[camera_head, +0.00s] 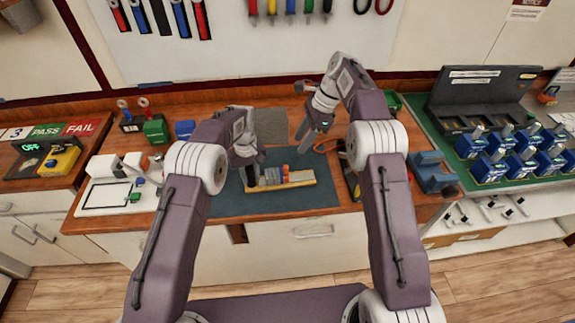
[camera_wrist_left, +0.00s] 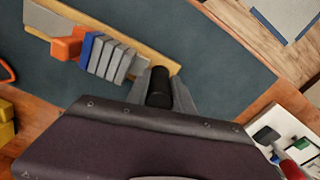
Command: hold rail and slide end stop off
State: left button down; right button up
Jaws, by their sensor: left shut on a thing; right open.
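The rail assembly lies on the dark mat (camera_head: 225,203): a pale yellow base (camera_head: 297,184) with a grey rail strip (camera_head: 302,176). Several grey blocks (camera_wrist_left: 112,60) and one blue block (camera_wrist_left: 91,50) sit in a row on it. The orange end stop (camera_head: 285,171) is beside the blue block, and it also shows in the left wrist view (camera_wrist_left: 66,48). Bare rail shows beyond it. My left gripper (camera_wrist_left: 159,95) is shut on a black upright grip at the rail's left end. My right gripper (camera_head: 309,141) is open and empty, above and behind the rail's right end.
A grey panel (camera_head: 271,126) stands behind the mat. A white tray (camera_head: 105,195) is at the left. Red-handled pliers or similar (camera_head: 328,146) lie at the back right of the mat. Blue units (camera_head: 490,165) stand on a green surface at the right. The mat's front is clear.

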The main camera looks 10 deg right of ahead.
aim_at(287, 167)
jog(key=x, duration=1.2)
jog(key=shift+w, duration=0.1)
grip_shut()
jog(key=shift+d, duration=0.1)
dwell(0.9)
